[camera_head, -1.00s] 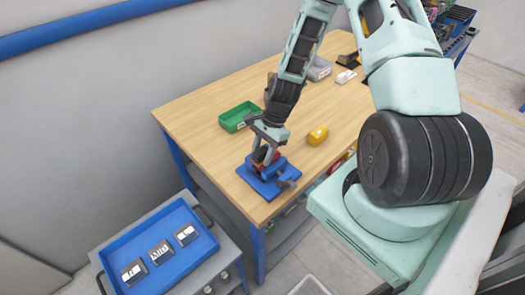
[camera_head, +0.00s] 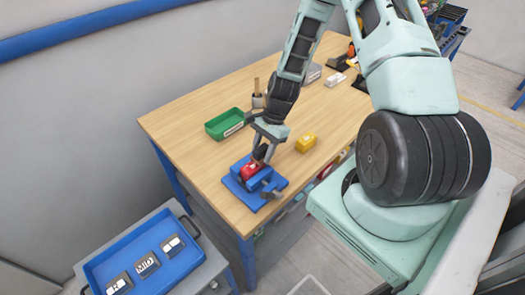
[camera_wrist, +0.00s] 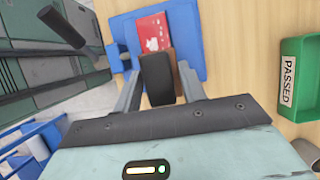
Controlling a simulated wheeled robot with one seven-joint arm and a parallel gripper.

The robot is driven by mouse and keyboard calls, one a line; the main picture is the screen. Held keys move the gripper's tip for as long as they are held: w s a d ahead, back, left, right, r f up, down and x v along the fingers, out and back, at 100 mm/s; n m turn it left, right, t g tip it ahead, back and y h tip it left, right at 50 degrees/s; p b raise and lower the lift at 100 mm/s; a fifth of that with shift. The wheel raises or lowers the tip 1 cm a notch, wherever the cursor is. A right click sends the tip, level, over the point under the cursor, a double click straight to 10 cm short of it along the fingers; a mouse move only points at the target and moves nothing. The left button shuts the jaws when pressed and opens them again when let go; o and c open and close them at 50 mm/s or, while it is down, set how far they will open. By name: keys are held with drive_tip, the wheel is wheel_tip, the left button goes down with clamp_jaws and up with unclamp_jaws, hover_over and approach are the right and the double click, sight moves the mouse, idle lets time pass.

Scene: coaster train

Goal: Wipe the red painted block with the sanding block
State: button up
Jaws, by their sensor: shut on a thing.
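The red painted block (camera_head: 249,171) sits in a blue fixture (camera_head: 235,187) near the corner of the wooden table. In the wrist view, the red block (camera_wrist: 152,28) shows white marks on its face, and the blue fixture (camera_wrist: 207,45) lies around it. My gripper (camera_head: 260,155) is shut on the sanding block (camera_wrist: 156,80), a dark block with a brown part. The sanding block is at the red block's near end in the wrist view and covers part of it. I cannot tell if they touch. In the head view, the sanding block is mostly hidden by my gripper.
A green bin (camera_head: 223,124) marked PASSED stands behind the fixture, and a yellow block (camera_head: 306,142) lies to its right. A cup (camera_head: 258,100) and grey boxes are further back. A blue tray (camera_head: 107,273) with labelled tiles stands left of the table. Bare wood lies between.

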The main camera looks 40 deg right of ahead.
drive_tip(key=shift+a+r+p, duration=0.2)
drive_tip(key=shift+r+p, duration=0.1)
drive_tip(key=shift+r, duration=0.9)
drive_tip(key=shift+d+r+p, duration=0.1)
drive_tip(key=shift+r+p, duration=0.5)
drive_tip(key=shift+r, duration=0.1)
drive_tip(key=shift+r+p, duration=1.4)
drive_tip(key=shift+r, duration=0.5)
drive_tip(key=shift+f, duration=0.2)
drive_tip(key=shift+f, duration=0.1)
